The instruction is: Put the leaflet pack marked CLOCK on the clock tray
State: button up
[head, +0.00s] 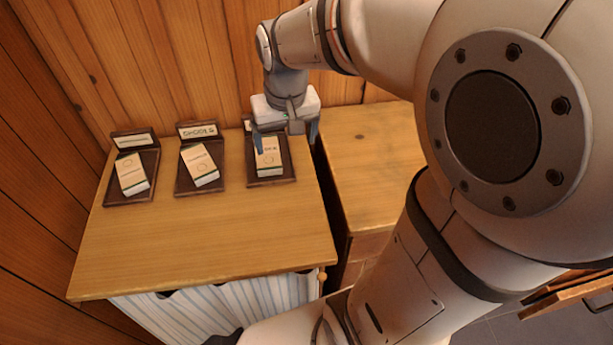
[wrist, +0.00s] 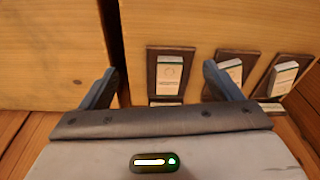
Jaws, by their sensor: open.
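Three white-and-tan leaflet packs lie on three dark brown trays on a wooden top: left pack (head: 132,174), middle pack (head: 199,164) and right pack (head: 268,156). The middle tray's label (head: 198,131) reads SPOOLS. The left tray's label (head: 133,141) is too small to read, and the right tray's is mostly hidden by my gripper. The print on the packs is too small to read surely, so I cannot tell which is CLOCK. My gripper (head: 286,138) is open and empty above the right tray (head: 287,172). In the wrist view the right pack (wrist: 169,74) shows between the fingertips.
A second wooden top (head: 370,150) stands to the right across a narrow gap. A plank wall (head: 190,60) rises close behind the trays. The front of the tray-bearing top (head: 205,240) is clear. A striped cloth (head: 215,310) hangs below its front edge.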

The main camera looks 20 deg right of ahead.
jog(key=s+f+t, duration=0.1)
jog(key=s, duration=1)
jog(key=shift+d+n, duration=0.15)
jog(key=shift+n, duration=0.25)
jog(key=shift+w, duration=0.1)
